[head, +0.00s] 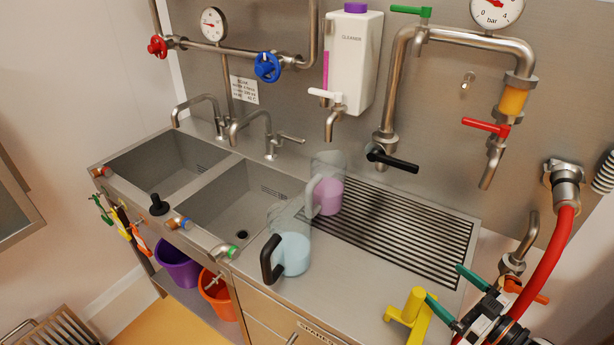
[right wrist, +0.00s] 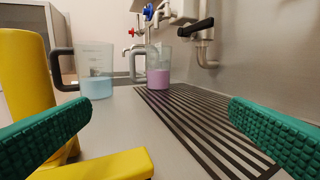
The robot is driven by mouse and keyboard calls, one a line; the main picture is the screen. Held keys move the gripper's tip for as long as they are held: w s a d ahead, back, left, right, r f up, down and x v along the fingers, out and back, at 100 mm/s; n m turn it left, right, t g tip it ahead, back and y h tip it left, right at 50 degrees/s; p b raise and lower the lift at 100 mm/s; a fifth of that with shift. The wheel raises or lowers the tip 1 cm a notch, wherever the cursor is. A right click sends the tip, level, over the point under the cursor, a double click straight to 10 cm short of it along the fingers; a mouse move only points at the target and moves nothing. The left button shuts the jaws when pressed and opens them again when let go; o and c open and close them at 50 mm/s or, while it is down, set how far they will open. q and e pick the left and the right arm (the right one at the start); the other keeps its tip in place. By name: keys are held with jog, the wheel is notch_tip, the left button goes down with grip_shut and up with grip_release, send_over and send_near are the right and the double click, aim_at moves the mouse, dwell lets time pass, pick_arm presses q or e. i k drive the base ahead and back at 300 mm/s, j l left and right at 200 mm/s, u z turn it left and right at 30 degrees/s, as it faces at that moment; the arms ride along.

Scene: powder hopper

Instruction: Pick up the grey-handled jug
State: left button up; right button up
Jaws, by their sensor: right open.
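The grey-handled jug (head: 328,195) is clear and holds purple liquid. It stands upright at the left end of the slatted drain grid, its handle on the left. In the right wrist view this jug (right wrist: 158,76) is ahead, between the fingers but well beyond them. A black-handled jug (head: 293,253) with pale blue liquid stands nearer the counter front; it also shows in the right wrist view (right wrist: 96,84). My right gripper (head: 453,291) has green fingers, open and empty, at the right of the counter, apart from both jugs. My left gripper is out of view.
A yellow upright piece (head: 409,317) with a foot stands close beside my right gripper. A red hose (head: 560,243) hangs at the right. The drain grid (head: 420,228) is clear right of the jug. A black tap lever (head: 390,160) juts above it. Two sinks lie left.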

aim_at(324, 193)
jog(key=i+j, duration=0.75)
jog(key=i, duration=0.05)
